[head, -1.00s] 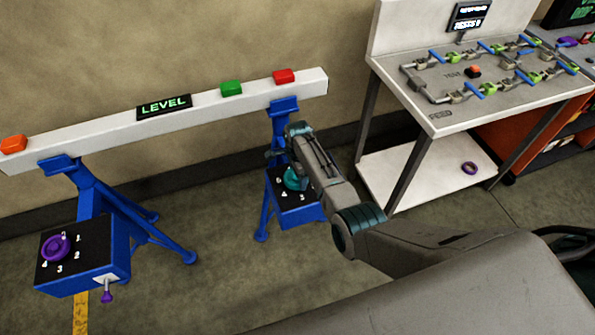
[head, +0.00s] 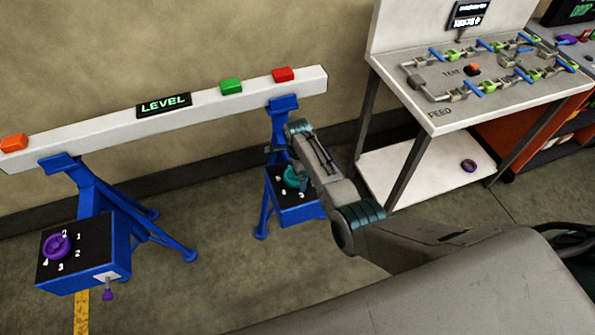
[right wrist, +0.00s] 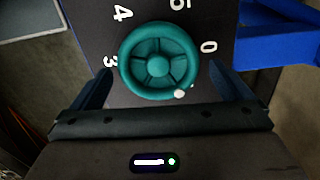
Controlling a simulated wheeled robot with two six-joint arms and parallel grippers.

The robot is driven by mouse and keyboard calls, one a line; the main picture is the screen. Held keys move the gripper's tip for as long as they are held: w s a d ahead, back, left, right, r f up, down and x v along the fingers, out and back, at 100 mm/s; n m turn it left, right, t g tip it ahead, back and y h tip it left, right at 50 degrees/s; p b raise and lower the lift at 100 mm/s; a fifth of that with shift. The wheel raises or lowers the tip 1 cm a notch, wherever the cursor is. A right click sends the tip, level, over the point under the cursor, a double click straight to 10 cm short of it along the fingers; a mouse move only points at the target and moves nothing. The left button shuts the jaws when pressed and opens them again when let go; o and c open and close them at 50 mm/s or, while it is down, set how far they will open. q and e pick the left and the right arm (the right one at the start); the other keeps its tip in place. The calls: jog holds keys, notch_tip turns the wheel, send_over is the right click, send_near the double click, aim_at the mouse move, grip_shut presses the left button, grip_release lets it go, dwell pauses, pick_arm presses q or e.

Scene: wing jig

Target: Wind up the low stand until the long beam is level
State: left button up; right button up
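The long white beam (head: 220,106) rests on two blue stands and carries a dark display (head: 164,104) reading LEVEL in green. The left stand (head: 120,225) has a purple handwheel (head: 57,246) on a box numbered around it. The right stand (head: 305,210) has a teal handwheel (head: 291,180), partly hidden by my right arm in the head view. In the right wrist view my right gripper (right wrist: 159,75) is open, its fingers on either side of the teal wheel (right wrist: 157,60), with gaps visible. A white dot sits on that wheel's rim. My left gripper is not in view.
The beam also carries orange (head: 13,143), green (head: 232,86) and red (head: 283,74) blocks. A white workbench (head: 430,103) with a jig stands to the right. Floor between the stands is clear.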

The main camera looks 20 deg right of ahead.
notch_tip(320, 180, up, 11)
jog(key=b, duration=0.2)
dwell(0.5)
jog(key=shift+f, duration=0.1)
